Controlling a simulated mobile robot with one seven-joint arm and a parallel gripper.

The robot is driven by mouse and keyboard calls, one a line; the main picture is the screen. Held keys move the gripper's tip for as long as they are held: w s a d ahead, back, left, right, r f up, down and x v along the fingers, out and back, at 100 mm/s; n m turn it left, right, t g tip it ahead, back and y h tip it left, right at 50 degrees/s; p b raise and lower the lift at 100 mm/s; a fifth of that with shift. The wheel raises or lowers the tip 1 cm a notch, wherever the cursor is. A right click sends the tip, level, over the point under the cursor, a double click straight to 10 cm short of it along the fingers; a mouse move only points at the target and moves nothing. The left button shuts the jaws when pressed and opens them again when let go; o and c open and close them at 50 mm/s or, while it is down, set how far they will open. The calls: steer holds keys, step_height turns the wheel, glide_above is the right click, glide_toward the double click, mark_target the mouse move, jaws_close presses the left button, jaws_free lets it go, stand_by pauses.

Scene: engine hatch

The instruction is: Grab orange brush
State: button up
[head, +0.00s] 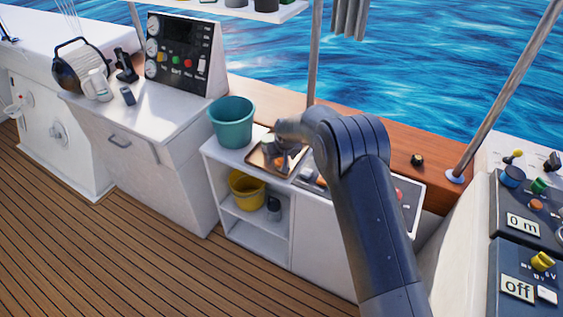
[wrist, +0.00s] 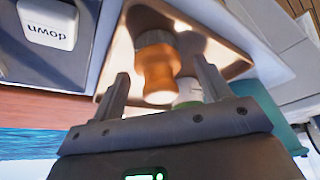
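The orange brush (wrist: 158,72) shows in the wrist view as a rounded orange handle with a pale end, between my gripper's two fingers. My gripper (wrist: 163,71) is open, with a gap visible on both sides of the handle. In the head view, the tray (head: 261,166) sits on the white counter below my arm's end. My gripper's fingers and the brush cannot be made out clearly there.
A teal bucket (head: 232,122) stands just left of the tray. A green item (wrist: 188,92) is partly hidden behind my gripper in the wrist view. A button panel marked "down" (wrist: 47,22) is beside the tray. A yellow bucket (head: 247,190) is on the shelf below.

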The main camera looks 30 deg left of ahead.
steer(key=c, duration=1)
steer(key=shift+r, duration=0.1)
